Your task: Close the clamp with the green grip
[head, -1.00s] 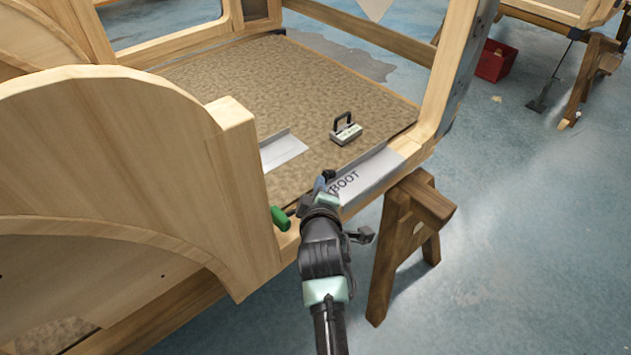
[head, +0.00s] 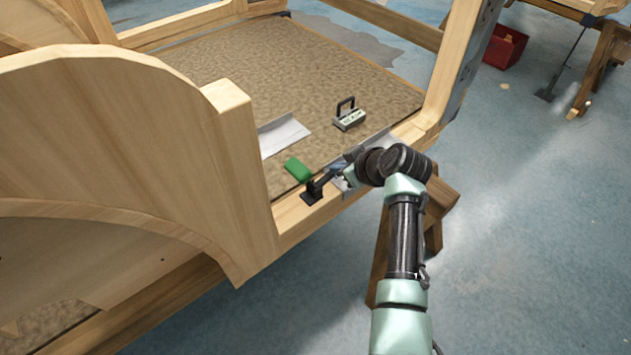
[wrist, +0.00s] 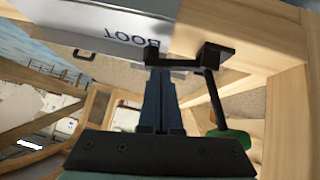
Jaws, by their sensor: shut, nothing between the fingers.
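The clamp (head: 314,190) is a black toggle on the wooden rail, beside the metal BOOT plate. Its green grip (head: 298,169) now points inward, over the carpeted floor side of the rail. In the wrist view the black clamp (wrist: 213,62) shows a lever running to the green grip (wrist: 230,139), to the right of my fingers. My gripper (head: 336,173) is just right of the clamp in the head view. In the wrist view my gripper (wrist: 160,78) is shut and empty, with its fingertips close to a black clamp part; contact cannot be told.
A metal plate with BOOT lettering (wrist: 110,22) lies along the rail. A black-handled device (head: 348,117) and a bent metal strip (head: 284,137) lie on the carpet. A tall curved wooden panel (head: 130,140) stands left. A trestle (head: 440,205) supports the rail's right end.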

